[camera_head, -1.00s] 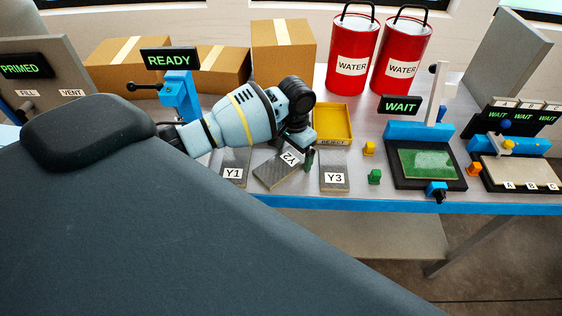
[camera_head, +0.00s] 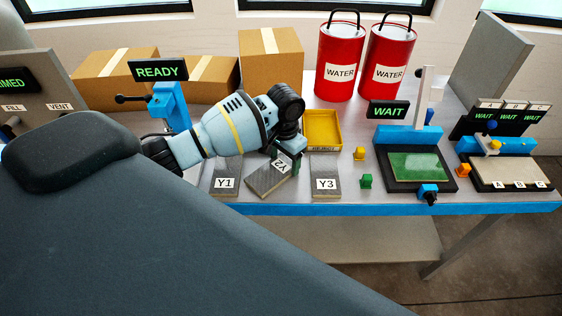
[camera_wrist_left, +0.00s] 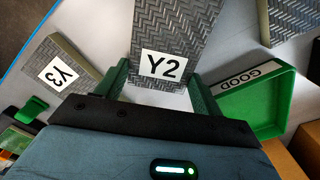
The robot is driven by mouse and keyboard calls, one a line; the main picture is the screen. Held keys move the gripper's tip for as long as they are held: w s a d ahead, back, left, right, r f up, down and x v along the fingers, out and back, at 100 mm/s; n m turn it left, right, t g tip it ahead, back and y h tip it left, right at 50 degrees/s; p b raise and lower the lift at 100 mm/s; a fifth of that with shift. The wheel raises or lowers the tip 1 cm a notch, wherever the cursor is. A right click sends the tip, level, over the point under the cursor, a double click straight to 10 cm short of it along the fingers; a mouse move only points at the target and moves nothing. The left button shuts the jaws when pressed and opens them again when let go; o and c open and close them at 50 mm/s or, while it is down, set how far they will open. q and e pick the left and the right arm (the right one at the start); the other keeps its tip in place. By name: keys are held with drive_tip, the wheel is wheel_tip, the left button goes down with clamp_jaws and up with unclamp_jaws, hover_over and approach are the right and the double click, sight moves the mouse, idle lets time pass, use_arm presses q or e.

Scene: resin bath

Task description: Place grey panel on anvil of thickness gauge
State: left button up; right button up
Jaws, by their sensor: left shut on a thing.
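The grey panel labelled Y2 (camera_head: 263,181) lies askew between panels Y1 and Y3 on the bench in the head view. My left gripper (camera_head: 288,160) is at its labelled far end. In the left wrist view the green fingers (camera_wrist_left: 160,88) are shut on the sides of panel Y2 (camera_wrist_left: 178,30). I cannot tell whether the panel is off the bench. A blue stand (camera_head: 172,107) with a black lever and a READY sign (camera_head: 158,70), apparently the thickness gauge, stands at the left. Its anvil is hidden, probably by my left arm. My right gripper is not in view.
Panels Y1 (camera_head: 226,170) and Y3 (camera_head: 325,185) lie close on either side. A yellow tray (camera_head: 341,131) is behind them; a green GOOD tray (camera_wrist_left: 283,90) shows in the wrist view. Cardboard boxes (camera_head: 270,65) stand behind. Small yellow and green blocks lie to the right.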

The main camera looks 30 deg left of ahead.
sight(282, 168)
use_arm(q)
drive_tip(key=shift+r, duration=0.45)
wheel_tip(282, 168, up, 2)
drive_tip(key=shift+r, duration=0.1)
drive_tip(key=shift+s+d+r+p, duration=0.1)
drive_tip(key=shift+s+r+p, duration=0.1)
drive_tip(key=shift+s, duration=0.3)
drive_tip(key=shift+s+d+r+p, duration=0.1)
drive_tip(key=shift+s+p, duration=0.05)
drive_tip(key=shift+s, duration=0.3)
drive_tip(key=s+d+r, duration=0.1)
drive_tip(key=s+d, duration=0.1)
drive_tip(key=s, duration=1.2)
drive_tip(key=shift+d, duration=0.25)
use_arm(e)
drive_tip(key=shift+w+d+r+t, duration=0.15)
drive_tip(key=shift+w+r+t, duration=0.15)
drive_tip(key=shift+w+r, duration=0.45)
use_arm(q)
drive_tip(key=shift+w, duration=0.1)
drive_tip(key=w+d+r+n, duration=0.2)
drive_tip(key=d+r, duration=0.3)
drive_tip(key=r, duration=0.4)
drive_tip(key=shift+w+n, duration=0.4)
drive_tip(key=shift+w, duration=0.1)
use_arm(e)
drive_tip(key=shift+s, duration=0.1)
